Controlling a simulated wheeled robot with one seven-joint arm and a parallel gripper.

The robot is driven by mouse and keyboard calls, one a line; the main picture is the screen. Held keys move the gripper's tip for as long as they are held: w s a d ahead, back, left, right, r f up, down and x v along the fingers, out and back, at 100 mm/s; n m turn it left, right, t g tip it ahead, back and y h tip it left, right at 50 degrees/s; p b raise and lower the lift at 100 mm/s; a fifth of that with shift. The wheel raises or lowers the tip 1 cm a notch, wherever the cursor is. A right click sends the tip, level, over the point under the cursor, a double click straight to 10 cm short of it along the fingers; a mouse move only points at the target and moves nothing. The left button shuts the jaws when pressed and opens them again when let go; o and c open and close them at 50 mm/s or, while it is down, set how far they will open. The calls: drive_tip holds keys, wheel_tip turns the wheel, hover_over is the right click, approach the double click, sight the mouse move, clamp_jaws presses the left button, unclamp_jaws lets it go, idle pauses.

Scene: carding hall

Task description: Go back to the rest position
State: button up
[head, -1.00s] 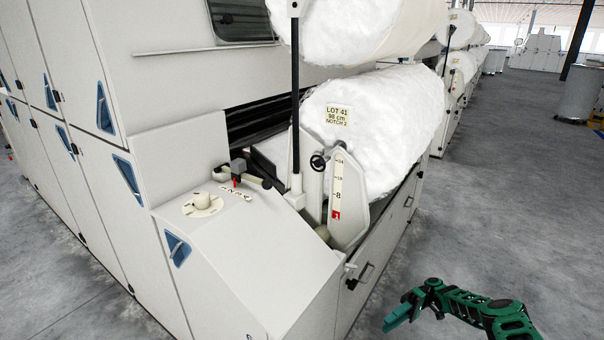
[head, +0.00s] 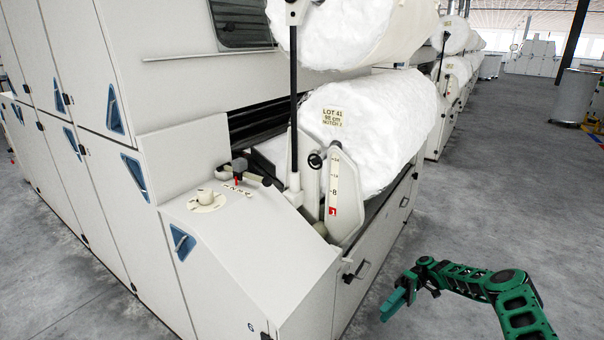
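My gripper (head: 397,302) is at the lower right in the head view, at the end of my green arm. It hangs over the grey floor, to the right of the carding machine (head: 260,260), and touches nothing. Its fingers are small and seen from the side, so I cannot tell if they are open or shut. No held thing shows.
The machine bears a white lap roll (head: 375,125) with a lot label, a scale plate (head: 336,190), a dial (head: 206,198) and a small lever (head: 239,168). A drawer handle (head: 360,272) sticks out near my gripper. Open floor (head: 500,190) lies to the right.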

drive_tip(key=s+d+r+m+t+h, duration=0.15)
drive_tip(key=r+h, duration=0.25)
drive_tip(key=r, duration=0.7)
drive_tip(key=s+r+m+t+h, duration=0.15)
drive_tip(key=r+h, duration=0.25)
drive_tip(key=r, duration=0.8)
drive_tip(key=s+d+r+m+t+h, duration=0.1)
drive_tip(key=s+d+r+m+h, duration=0.15)
drive_tip(key=s+r, duration=0.45)
drive_tip(key=s+d+r+m+t+h, duration=0.1)
drive_tip(key=s+d+r+m+t, duration=0.1)
drive_tip(key=s+d+r, duration=0.3)
drive_tip(key=s+d+r+m+t, duration=0.1)
drive_tip(key=s+r+m+t, duration=0.1)
drive_tip(key=s, duration=1)
drive_tip(key=s+d+r+m+t+h, duration=0.1)
drive_tip(key=s+m, duration=0.3)
drive_tip(key=s, duration=0.8)
drive_tip(key=shift+d+r+t, duration=0.55)
drive_tip(key=shift+r+t, duration=0.25)
